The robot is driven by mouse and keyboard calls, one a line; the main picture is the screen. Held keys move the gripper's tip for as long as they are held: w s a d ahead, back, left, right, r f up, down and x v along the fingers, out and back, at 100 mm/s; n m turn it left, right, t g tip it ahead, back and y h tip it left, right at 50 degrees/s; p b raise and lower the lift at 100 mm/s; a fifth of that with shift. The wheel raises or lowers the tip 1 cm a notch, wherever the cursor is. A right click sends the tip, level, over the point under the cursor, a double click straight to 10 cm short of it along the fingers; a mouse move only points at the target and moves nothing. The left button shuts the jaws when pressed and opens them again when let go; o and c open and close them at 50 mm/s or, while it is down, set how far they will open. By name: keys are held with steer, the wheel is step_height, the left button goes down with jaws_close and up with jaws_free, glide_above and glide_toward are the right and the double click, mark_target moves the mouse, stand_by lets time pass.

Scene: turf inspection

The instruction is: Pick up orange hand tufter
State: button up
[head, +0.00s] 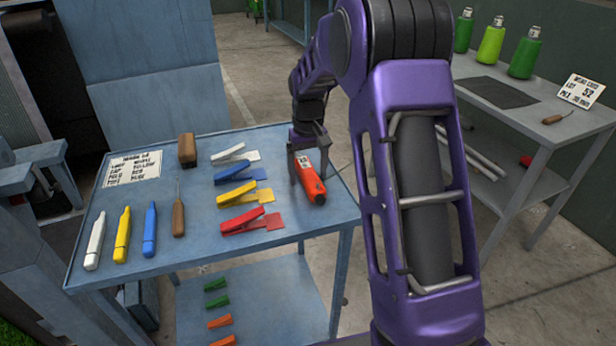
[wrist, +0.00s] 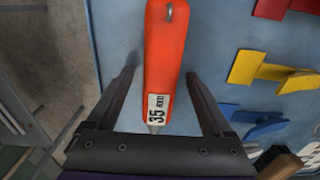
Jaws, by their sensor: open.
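The orange hand tufter (head: 311,183) lies near the right edge of the blue table (head: 268,145). In the wrist view the tufter (wrist: 166,55) points its metal tip toward my gripper's palm and carries a white label reading 35. My gripper (head: 306,165) is above the tufter with its jaws open. In the wrist view one finger of my gripper (wrist: 160,85) is on each side of the tufter, with a gap on both sides. I cannot tell the exact height of the fingertips above the table.
Red (head: 250,219), yellow (head: 243,194), blue and white clips lie left of the tufter. A grey table (head: 520,105) with bottles stands right.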

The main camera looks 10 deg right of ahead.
jaws_close()
steer(key=shift+r, duration=0.15)
stand_by(0.4)
